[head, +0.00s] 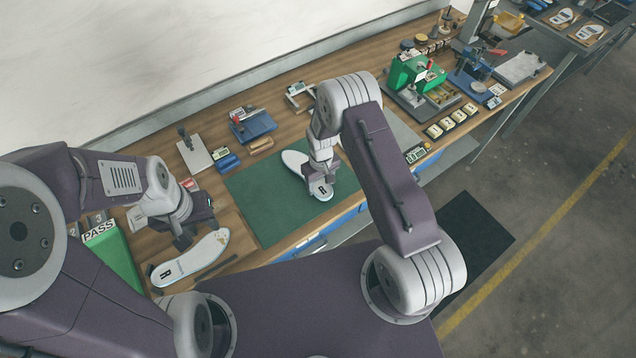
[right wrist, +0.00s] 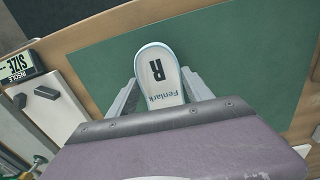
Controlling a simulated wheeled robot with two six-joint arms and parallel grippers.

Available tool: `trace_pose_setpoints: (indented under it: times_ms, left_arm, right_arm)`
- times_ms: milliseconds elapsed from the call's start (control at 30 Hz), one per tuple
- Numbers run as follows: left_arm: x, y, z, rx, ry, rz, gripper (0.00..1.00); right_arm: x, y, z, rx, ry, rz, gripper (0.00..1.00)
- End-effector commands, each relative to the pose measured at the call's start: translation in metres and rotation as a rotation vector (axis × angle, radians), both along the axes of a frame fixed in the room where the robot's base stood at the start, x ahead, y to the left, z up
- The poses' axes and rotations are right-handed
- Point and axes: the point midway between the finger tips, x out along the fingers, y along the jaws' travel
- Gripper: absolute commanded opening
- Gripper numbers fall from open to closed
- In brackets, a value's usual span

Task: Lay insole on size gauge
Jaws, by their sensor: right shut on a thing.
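My right gripper (head: 322,178) is shut on a pale insole (head: 294,161) above the green mat, near its R-marked heel. In the right wrist view the heel, marked "R Fenlark" (right wrist: 160,82), sits between the fingers of my right gripper (right wrist: 160,100). I cannot tell whether the insole touches the mat. The size gauge (head: 398,128) is the grey plate right of the mat, partly hidden by my right arm; its plate with dark blocks (right wrist: 50,112) shows in the right wrist view. My left gripper (head: 196,234) appears open, beside a second pale insole (head: 192,262).
The green mat (head: 262,205) is mostly bare. A green tray marked PASS (head: 118,262) is at the left. A blue fixture (head: 254,126) and a green press (head: 413,72) stand along the back. The table's front edge runs just below the mat.

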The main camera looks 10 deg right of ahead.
Motion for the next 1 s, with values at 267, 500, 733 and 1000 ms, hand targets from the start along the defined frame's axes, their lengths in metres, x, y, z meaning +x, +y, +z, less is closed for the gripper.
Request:
trace_pose_setpoints:
  times_ms: [267,500,733,1000]
  left_arm:
    - [0.000,0.000,-0.019,0.000,0.000,0.000,0.36]
    - [0.000,0.000,-0.032,0.000,0.000,0.000,0.36]
    - [0.000,0.000,-0.035,0.000,0.000,0.000,0.36]
    - [0.000,0.000,-0.035,0.000,0.000,0.000,0.36]
  right_arm:
    - [-0.025,-0.011,0.044,0.000,-0.001,-0.001,0.13]
    - [-0.077,-0.034,0.079,0.000,-0.004,-0.003,0.13]
    - [-0.104,-0.046,0.097,0.001,-0.002,0.000,0.13]
    - [-0.108,-0.047,0.099,0.000,-0.001,-0.040,0.13]
